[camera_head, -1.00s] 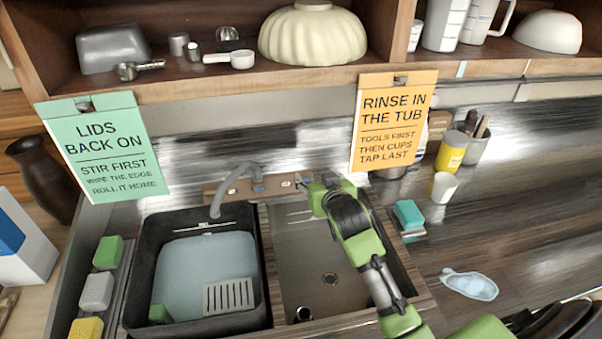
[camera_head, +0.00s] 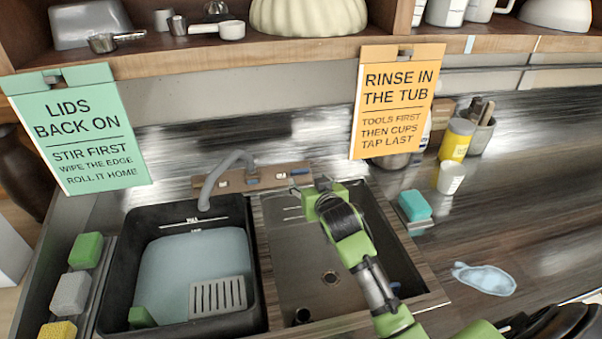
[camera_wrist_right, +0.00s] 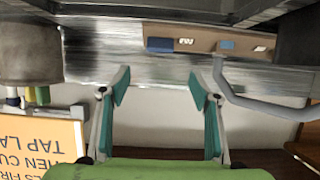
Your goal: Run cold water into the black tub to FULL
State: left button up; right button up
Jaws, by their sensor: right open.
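The black tub (camera_head: 257,275) stands in the left basin, partly filled with pale blue water (camera_head: 180,262). The water surface lies below the upper white mark on the tub's back wall, near the lower mark. The grey spout (camera_head: 209,183) curves over the tub's back edge; I see no clear stream from it. The tap panel (camera_head: 268,179) behind the basins carries small blue tabs, one of them clear in the wrist view (camera_wrist_right: 227,45). My right gripper (camera_head: 322,188) is near the panel's right end; in the wrist view it is open and empty (camera_wrist_right: 160,88), apart from the tabs. My left gripper is out of view.
A grey slotted piece (camera_head: 218,297) and a green sponge (camera_head: 141,317) are in the tub. The right basin (camera_head: 300,260) lies beneath my right arm. An orange sign (camera_head: 397,100) hangs close to the right gripper. Several sponges line the left edge.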

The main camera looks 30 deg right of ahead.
aim_at(300, 170)
jog(key=p+x, duration=0.1)
jog(key=x, duration=1.1)
jog(key=shift+w+f, duration=0.1)
jog(key=shift+f, duration=0.05)
jog(key=c, duration=1.1)
